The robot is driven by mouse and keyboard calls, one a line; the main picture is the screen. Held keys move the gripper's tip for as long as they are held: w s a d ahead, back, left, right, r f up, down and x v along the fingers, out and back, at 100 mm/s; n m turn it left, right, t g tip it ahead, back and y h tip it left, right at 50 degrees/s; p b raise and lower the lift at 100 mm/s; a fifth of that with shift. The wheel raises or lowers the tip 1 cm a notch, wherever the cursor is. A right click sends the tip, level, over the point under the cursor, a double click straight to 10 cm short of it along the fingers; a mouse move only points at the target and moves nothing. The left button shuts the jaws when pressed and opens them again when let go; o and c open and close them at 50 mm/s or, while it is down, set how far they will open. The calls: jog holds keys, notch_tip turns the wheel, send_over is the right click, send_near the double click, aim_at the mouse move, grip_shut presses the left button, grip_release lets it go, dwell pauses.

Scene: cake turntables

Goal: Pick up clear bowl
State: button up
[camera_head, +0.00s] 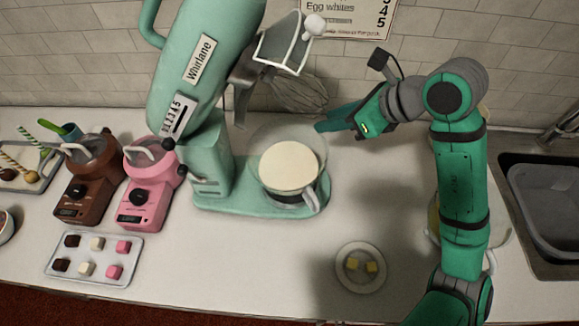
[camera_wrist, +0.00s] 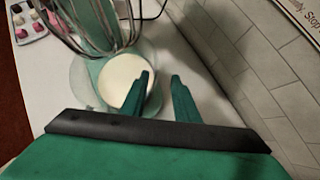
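The clear bowl (camera_head: 285,132) stands on the base of the mint-green stand mixer (camera_head: 222,190), with a cream-coloured content inside and a handle at its front right. In the wrist view the bowl (camera_wrist: 84,86) lies ahead of the fingers, and the left finger overlaps the cream-coloured content. My gripper (camera_head: 322,126) is beside the bowl at its upper right in the head view. In the wrist view my gripper (camera_wrist: 160,76) has its two fingers apart with nothing visible between them. I cannot tell whether a finger touches the rim.
The mixer head is tilted up, with its whisk (camera_head: 299,94) above the bowl. Pink (camera_head: 150,195) and brown (camera_head: 85,195) small machines stand left, behind a tray of cubes (camera_head: 93,282). A small plate (camera_head: 361,286) lies in front. A sink (camera_head: 548,205) is right. The tiled wall is close behind.

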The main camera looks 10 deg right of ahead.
aim_at(310, 125)
jog(key=x, duration=0.4)
jog(key=shift+s+a+r, duration=0.15)
jog(key=shift+s+a, duration=0.1)
jog(key=shift+a, duration=0.1)
jog(key=shift+w+a+f, duration=0.25)
jog(key=shift+w+f, duration=0.15)
jog(key=shift+f, duration=0.05)
jog(key=shift+c, duration=0.3)
grip_shut()
dwell(0.5)
